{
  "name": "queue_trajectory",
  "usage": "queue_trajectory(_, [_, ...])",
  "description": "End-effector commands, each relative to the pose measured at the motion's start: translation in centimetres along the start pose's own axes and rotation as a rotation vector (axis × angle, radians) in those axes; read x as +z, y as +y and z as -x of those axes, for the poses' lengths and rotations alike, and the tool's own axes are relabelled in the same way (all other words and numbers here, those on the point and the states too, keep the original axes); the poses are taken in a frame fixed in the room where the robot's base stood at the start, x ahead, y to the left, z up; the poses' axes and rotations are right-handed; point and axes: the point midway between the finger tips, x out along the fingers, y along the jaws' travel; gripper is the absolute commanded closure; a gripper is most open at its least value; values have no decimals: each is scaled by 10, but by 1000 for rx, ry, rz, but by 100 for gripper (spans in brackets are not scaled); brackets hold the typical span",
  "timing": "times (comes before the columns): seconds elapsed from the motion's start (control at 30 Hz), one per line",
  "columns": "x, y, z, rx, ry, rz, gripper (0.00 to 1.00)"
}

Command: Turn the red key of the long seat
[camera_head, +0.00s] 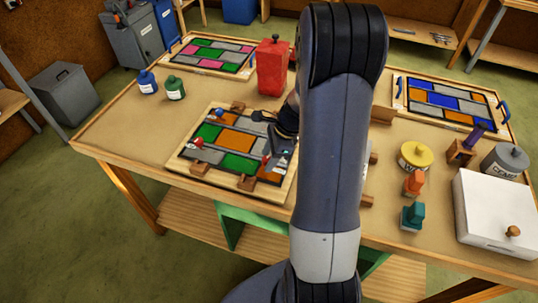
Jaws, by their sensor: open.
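A leaded panel (222,133) with green, orange and grey pieces lies in a wooden frame on the workbench. Another small red part shows beside my gripper (272,158) at the panel's right side. My gripper points down over that side, open, with nothing visible in it. I cannot tell whether it touches the red part. My arm hides the panel's right edge, and which key belongs to the long seat is unclear.
A yellow-lidded tin (415,157), stoppered bottles and a white box (497,218) occupy the right.

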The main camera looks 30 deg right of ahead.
Motion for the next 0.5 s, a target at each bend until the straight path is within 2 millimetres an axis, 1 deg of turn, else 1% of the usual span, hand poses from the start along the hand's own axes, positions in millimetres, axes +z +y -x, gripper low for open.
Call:
queue_trajectory(0.27, [0, 0, -1, -1, 0, 0, 51])
queue_trajectory(0.5, [0, 0, -1, -1, 0, 1, 71])
